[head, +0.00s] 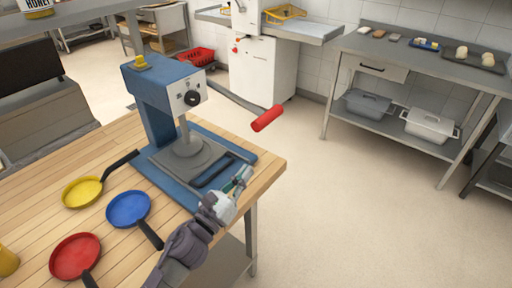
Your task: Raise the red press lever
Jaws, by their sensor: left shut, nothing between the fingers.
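The blue press (150,108) stands on the wooden table. Its lever (232,97) is a grey rod that reaches out to the right, ending in a red handle (267,118) that hangs over the floor beyond the table's edge. A round grey plate (188,145) sits under the press head, above the base. My left gripper (246,172) is shut and empty, near the front right corner of the press base. It is below and left of the red handle in the picture, apart from it. My right gripper is not in view.
Yellow (82,192), blue (128,208) and red (75,256) pans lie on the wooden table (50,178) left of my arm. A steel bench (400,54) stands at the back right. The floor (350,200) right of the table is clear.

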